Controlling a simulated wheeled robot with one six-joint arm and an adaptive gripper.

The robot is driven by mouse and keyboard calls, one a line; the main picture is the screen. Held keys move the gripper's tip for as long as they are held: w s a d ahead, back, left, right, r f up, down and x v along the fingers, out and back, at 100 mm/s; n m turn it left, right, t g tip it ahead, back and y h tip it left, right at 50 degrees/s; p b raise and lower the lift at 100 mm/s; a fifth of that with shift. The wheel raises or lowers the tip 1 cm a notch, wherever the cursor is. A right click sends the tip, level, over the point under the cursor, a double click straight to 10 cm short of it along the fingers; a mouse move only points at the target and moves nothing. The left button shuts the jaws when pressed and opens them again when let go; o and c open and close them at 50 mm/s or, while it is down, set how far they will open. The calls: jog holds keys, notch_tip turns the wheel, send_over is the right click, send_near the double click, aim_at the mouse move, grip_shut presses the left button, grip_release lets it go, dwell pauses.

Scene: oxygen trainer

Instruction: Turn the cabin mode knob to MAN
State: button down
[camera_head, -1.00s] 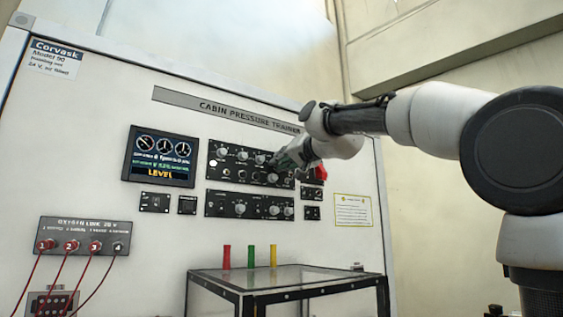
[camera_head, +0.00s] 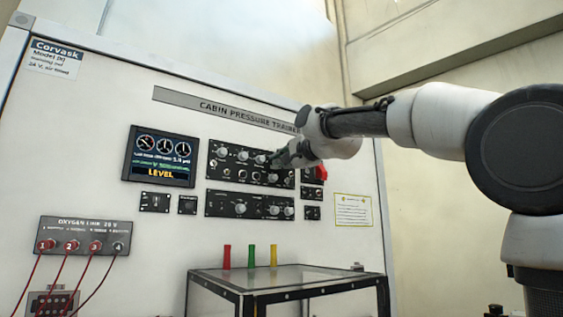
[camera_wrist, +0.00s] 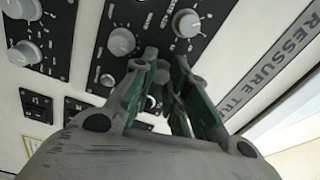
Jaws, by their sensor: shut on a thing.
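The upper black control panel (camera_head: 230,172) carries several grey knobs, and my gripper (camera_head: 279,160) is at its upper right. In the wrist view my gripper's green-lined fingers (camera_wrist: 165,68) are shut on a small grey knob (camera_wrist: 161,76), mostly hidden between them. The labels are too small to read, so I cannot tell which knob is the cabin mode knob or where MAN lies. Two other grey knobs, a near one (camera_wrist: 186,23) and one to its left (camera_wrist: 122,41), stand beside the fingers.
A display (camera_head: 160,157) reads LEVEL. A lower knob panel (camera_head: 225,205) sits below. A red part (camera_head: 321,172) is close by my wrist on the right.

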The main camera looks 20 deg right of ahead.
jog(key=shift+m, duration=0.5)
jog(key=c, duration=1.4)
grip_release()
jog(key=shift+o, duration=0.2)
jog(key=v, duration=1.2)
jog(key=shift+f, duration=0.1)
